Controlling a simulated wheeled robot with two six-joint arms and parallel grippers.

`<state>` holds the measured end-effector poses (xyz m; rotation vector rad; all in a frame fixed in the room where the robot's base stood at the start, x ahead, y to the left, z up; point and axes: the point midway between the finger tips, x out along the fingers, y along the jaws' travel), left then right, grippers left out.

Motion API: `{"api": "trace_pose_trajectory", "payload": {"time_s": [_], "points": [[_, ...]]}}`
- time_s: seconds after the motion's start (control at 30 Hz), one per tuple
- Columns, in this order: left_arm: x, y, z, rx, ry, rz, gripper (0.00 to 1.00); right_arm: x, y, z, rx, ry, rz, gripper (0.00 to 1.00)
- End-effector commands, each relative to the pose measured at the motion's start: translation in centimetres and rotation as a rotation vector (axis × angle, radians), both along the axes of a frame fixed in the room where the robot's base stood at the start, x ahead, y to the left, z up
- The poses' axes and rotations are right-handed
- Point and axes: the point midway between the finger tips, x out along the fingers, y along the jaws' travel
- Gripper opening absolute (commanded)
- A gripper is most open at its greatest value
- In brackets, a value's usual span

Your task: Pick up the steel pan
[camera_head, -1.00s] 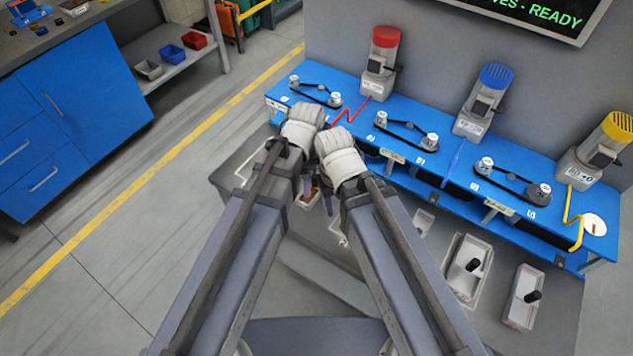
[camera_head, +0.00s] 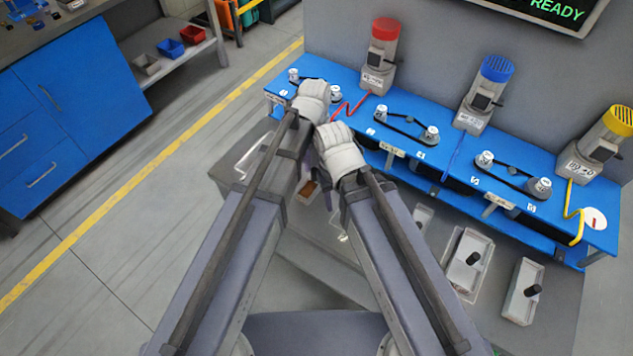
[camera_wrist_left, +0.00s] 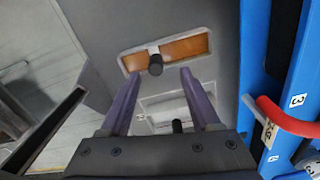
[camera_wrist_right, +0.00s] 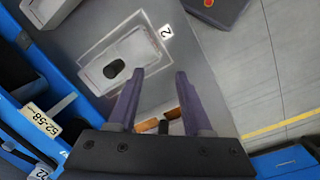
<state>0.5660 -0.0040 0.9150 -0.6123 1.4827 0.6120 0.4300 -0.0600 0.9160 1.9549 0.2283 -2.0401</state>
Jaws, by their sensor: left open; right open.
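Several pale grey pans with black knobs sit in or on the grey bench; I cannot tell by name which is the steel pan. One pan with an orange-brown inside (camera_wrist_left: 190,46) lies ahead of my open left gripper (camera_wrist_left: 160,75), its knob close to the line between the fingertips. A plain pale pan (camera_wrist_right: 128,50) lies ahead of and left of my open right gripper (camera_wrist_right: 160,74), beside a mark "2". In the head view, the left gripper (camera_head: 307,172) is partly hidden by my arm, above the orange-brown pan (camera_head: 308,189). Both grippers look empty; the right is hidden there.
Other pale pans (camera_head: 484,247) (camera_head: 535,279) stand to the right. A blue bench (camera_head: 450,150) with belts and motors (camera_head: 381,58) runs along the back, close to the pans. A blue cabinet (camera_head: 70,110) stands at left, with open floor between.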

Motion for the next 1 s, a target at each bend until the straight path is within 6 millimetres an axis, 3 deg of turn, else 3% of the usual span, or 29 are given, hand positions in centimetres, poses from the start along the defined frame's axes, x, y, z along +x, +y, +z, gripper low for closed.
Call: {"api": "trace_pose_trajectory", "payload": {"time_s": [0.03, 0.37, 0.73, 1.0], "points": [[0.0, 0.0, -0.8, 0.000, 0.000, 0.001, 0.63, 0.0, 0.0, -0.8, 0.000, 0.000, 0.000, 0.50], [-0.2, 0.1, -1.6, 0.000, 0.000, 0.001, 0.63, 0.0, 0.0, -1.6, 0.000, 0.000, 0.000, 0.50], [-0.5, 0.4, -5.8, 0.000, 0.000, 0.001, 0.63, 0.0, 0.0, -5.8, 0.000, 0.000, 0.000, 0.50], [-0.5, 0.4, -5.9, 0.000, 0.000, 0.001, 0.63, 0.0, 0.0, -5.9, 0.000, 0.000, 0.000, 0.50]]}}
